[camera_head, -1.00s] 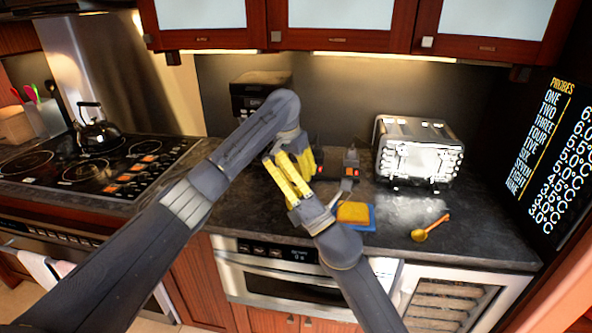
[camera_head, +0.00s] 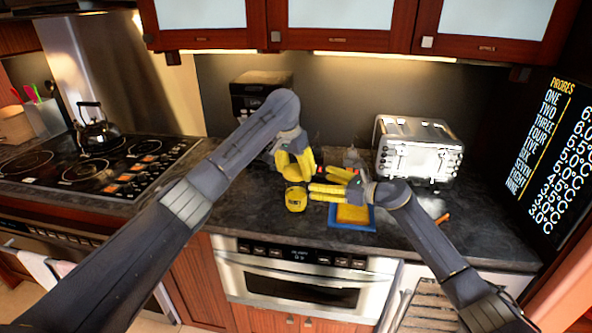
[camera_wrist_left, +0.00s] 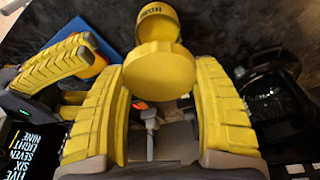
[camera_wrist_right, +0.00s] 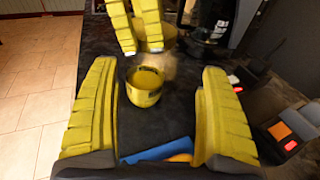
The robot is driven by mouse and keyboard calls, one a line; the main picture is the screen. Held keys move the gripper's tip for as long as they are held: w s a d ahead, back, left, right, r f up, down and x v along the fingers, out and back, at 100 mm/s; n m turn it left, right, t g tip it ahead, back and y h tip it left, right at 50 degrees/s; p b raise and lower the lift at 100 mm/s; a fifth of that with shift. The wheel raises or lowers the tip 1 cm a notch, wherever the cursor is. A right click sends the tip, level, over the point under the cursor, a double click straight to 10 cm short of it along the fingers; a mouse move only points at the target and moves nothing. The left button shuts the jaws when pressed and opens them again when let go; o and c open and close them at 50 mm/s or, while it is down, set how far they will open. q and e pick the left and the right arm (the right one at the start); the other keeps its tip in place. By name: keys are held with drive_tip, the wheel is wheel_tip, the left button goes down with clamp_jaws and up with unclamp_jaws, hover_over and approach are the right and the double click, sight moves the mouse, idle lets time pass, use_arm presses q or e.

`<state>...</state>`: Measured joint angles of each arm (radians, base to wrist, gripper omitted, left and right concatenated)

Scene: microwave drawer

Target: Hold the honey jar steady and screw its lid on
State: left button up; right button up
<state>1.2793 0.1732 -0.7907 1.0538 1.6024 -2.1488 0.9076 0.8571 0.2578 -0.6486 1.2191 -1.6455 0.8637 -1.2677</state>
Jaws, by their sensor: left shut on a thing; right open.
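The honey jar (camera_head: 295,200), yellow with a dark-lettered label, stands upright on the counter. It also shows in the right wrist view (camera_wrist_right: 145,88) and at the top of the left wrist view (camera_wrist_left: 157,20). My left gripper (camera_head: 298,164) is shut on the round yellow lid (camera_wrist_left: 160,70), held above the counter, apart from the jar and behind it in the head view. My right gripper (camera_head: 326,190) is open and empty, right of the jar, its fingers pointing toward it. In the right wrist view the jar lies beyond my open fingers (camera_wrist_right: 155,120), not between them.
A blue tray (camera_head: 342,226) with a yellow-orange block lies under my right gripper. A toaster (camera_head: 415,150) stands behind right and a dark coffee machine (camera_head: 258,92) behind. My right forearm partly covers an orange-handled spoon (camera_head: 443,217). The counter left of the jar is clear.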

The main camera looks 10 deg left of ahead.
drive_tip(key=n+g+h, duration=0.1)
drive_tip(key=g, duration=0.1)
approach(305, 200)
drive_tip(key=shift+w+a+r, duration=0.2)
drive_tip(key=shift+w+a, duration=0.25)
drive_tip(key=shift+w, duration=0.1)
drive_tip(key=shift+w+a+r, duration=0.2)
drive_tip(key=shift+w+a, duration=0.25)
drive_tip(key=shift+w, duration=0.05)
drive_tip(key=shift+s+a+f, duration=0.1)
drive_tip(key=shift+s+f, duration=0.2)
drive_tip(key=shift+f, duration=0.25)
drive_tip(key=shift+a+f+g, duration=0.2)
drive_tip(key=shift+a+g, duration=0.2)
drive_tip(key=shift+a, duration=0.1)
drive_tip(key=shift+x, duration=4.4)
drive_tip(key=shift+w, duration=0.1)
drive_tip(key=c, duration=0.8)
